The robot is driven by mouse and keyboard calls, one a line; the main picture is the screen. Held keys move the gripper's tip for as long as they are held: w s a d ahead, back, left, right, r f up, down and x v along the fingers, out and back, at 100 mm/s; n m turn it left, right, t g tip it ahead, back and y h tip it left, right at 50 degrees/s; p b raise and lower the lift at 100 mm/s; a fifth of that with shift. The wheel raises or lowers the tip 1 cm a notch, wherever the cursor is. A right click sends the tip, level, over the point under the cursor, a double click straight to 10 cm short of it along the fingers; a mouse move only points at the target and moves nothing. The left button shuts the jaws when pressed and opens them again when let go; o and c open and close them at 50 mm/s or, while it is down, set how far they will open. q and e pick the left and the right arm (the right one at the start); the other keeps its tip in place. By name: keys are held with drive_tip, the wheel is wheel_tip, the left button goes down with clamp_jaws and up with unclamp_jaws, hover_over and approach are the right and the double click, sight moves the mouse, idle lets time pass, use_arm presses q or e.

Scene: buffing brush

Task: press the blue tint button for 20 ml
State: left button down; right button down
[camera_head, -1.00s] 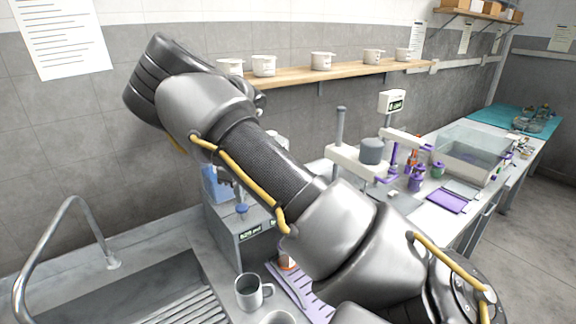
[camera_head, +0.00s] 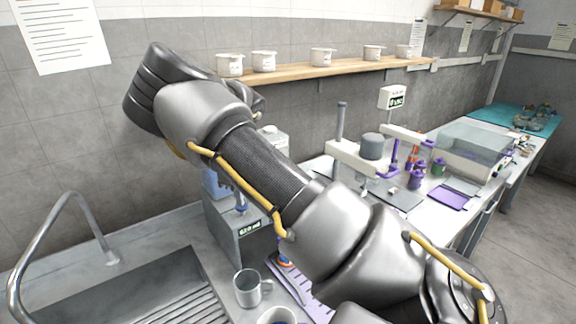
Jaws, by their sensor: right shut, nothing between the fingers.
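The grey tint dispenser (camera_head: 228,236) stands at the back of the counter, partly hidden by my right arm. A blue container (camera_head: 212,184) sits on it, with a small blue button (camera_head: 241,209) in front. A lit display (camera_head: 250,227) is below the button; its digits are too small to read surely. My right arm crosses the picture from the lower right to the upper left. My right gripper (camera_head: 238,191) is mostly hidden behind that arm, near the blue button; I cannot tell whether it touches. It is shut and empty. My left gripper is out of view.
A metal mug (camera_head: 248,288) and a second cup (camera_head: 277,316) stand in front of the dispenser. A purple tray (camera_head: 312,305) lies beside them. The sink (camera_head: 130,300) is at left. A wooden shelf (camera_head: 345,72) holds several white pots.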

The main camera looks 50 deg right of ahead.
idle(0.3)
drive_tip(key=shift+r+p, duration=1.15)
drive_tip(key=shift+r, duration=0.25)
drive_tip(key=shift+f, duration=0.15)
drive_tip(key=shift+f+b, duration=1.1)
drive_tip(key=shift+f, duration=0.4)
drive_tip(key=shift+r, duration=0.1)
drive_tip(key=shift+r+p, duration=1.2)
drive_tip(key=shift+r, duration=0.3)
